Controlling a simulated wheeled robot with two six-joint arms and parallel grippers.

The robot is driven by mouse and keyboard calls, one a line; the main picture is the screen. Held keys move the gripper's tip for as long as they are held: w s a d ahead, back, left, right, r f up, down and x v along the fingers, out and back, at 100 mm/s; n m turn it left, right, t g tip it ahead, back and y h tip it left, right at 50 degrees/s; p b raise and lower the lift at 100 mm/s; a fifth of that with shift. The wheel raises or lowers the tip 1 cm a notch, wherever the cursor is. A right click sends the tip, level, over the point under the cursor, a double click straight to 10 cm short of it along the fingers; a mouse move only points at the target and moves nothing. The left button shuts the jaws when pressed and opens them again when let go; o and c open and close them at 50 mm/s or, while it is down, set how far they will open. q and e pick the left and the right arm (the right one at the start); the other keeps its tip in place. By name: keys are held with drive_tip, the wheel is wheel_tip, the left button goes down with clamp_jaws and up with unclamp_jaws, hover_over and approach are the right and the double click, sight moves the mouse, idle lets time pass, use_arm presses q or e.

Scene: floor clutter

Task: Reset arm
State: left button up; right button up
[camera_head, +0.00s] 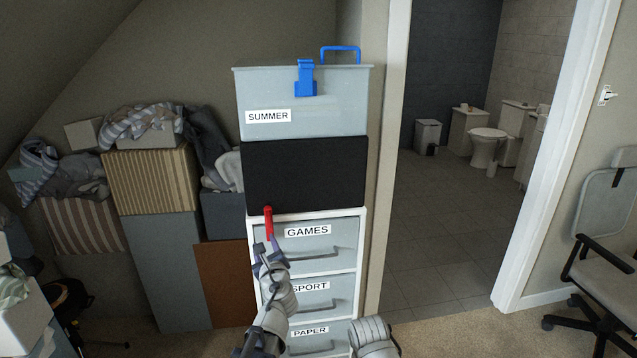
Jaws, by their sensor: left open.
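My left gripper (267,248) is in front of the white drawer cabinet, at the left side of the drawer labelled GAMES (340,240). Its fingers are open. A slim red object (268,222) stands upright just above the fingertips, against the cabinet's top left. I cannot tell whether the fingers touch it. Part of my right arm shows at the bottom middle, but its gripper is out of view.
A black box (304,172) and a grey SUMMER bin (340,118) with a blue latch sit on the cabinet. Boxes with clothes (150,180) are stacked at left. A doorway opens onto a bathroom at right. An office chair (607,240) stands at far right.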

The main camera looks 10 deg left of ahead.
use_arm(q)
drive_tip(key=s+d+f+n+g+h+p, duration=0.1)
drive_tip(key=s+d+f+n+g+h, duration=0.1)
drive_tip(key=s+d+f+n+g, duration=0.2)
drive_tip(key=s+d+f+n+g+h+p, duration=0.1)
drive_tip(key=s+d+f+n+g, duration=0.4)
drive_tip(key=s+n, duration=0.6)
drive_tip(key=s+d+f+n+g+h+p, duration=0.2)
drive_tip(key=s+d+f+n+g, duration=0.3)
drive_tip(key=s, duration=0.7)
drive_tip(key=d+n+g, duration=0.1)
drive_tip(key=d+n, duration=0.1)
drive_tip(key=d, duration=0.1)
drive_tip(key=shift+n+g+h+p, duration=0.3)
drive_tip(key=shift+p, duration=0.05)
drive_tip(key=shift+f, duration=0.1)
